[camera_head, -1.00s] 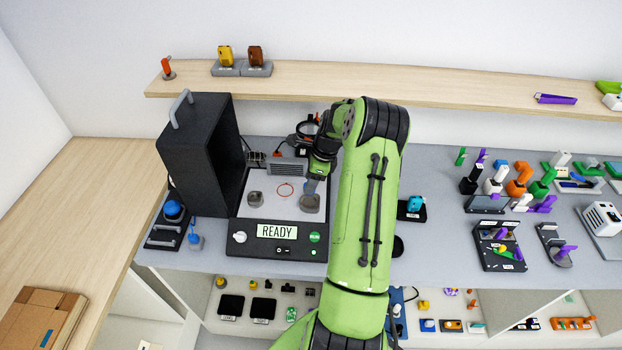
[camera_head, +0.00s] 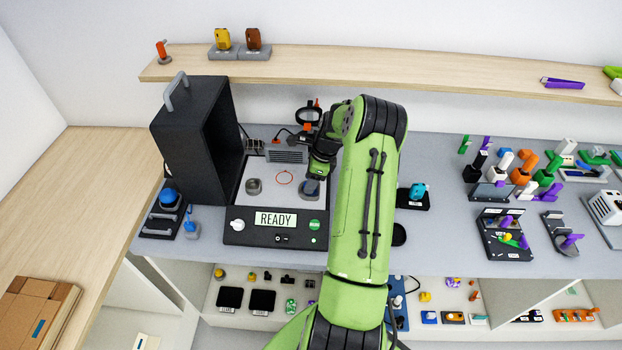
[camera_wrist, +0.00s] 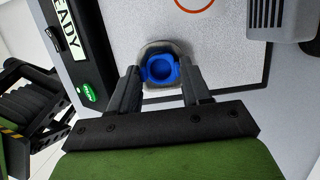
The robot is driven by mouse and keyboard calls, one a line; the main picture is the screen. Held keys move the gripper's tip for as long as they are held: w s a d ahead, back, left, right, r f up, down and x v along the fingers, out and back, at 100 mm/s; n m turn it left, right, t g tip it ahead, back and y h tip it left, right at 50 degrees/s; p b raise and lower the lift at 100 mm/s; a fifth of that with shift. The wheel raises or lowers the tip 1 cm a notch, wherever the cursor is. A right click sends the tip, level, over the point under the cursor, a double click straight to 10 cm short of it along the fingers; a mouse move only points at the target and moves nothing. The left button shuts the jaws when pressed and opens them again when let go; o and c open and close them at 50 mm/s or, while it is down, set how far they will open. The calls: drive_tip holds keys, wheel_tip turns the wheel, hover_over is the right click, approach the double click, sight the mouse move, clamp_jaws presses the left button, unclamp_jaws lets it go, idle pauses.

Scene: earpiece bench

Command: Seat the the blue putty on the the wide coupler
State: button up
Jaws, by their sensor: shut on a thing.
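The blue putty (camera_wrist: 157,69) shows in the wrist view between my gripper's fingers (camera_wrist: 160,88), and I am shut on it. It looks like a small blue ring or cup. A rounded grey piece (camera_wrist: 160,47), which I take as the wide coupler, lies directly under and around it. In the head view this grey piece (camera_head: 304,190) stands on the right part of the white plate, with my gripper (camera_head: 313,181) just above it. Only a sliver of blue shows there. I cannot tell whether the putty touches the grey piece.
A second grey piece (camera_head: 254,187) stands on the white plate, left of a red ring mark (camera_head: 285,177). The black station's front panel reads READY (camera_head: 275,219). Its tall black hood (camera_head: 185,140) stands at the left. A cyan item (camera_head: 418,191) sits right of my arm.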

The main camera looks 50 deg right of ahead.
drive_tip(key=shift+f, duration=0.3)
idle(0.9)
drive_tip(key=o, duration=1.1)
drive_tip(key=v, duration=1.5)
drive_tip(key=shift+s+d+r, duration=0.1)
drive_tip(key=shift+s+r, duration=0.1)
drive_tip(key=shift+r, duration=0.2)
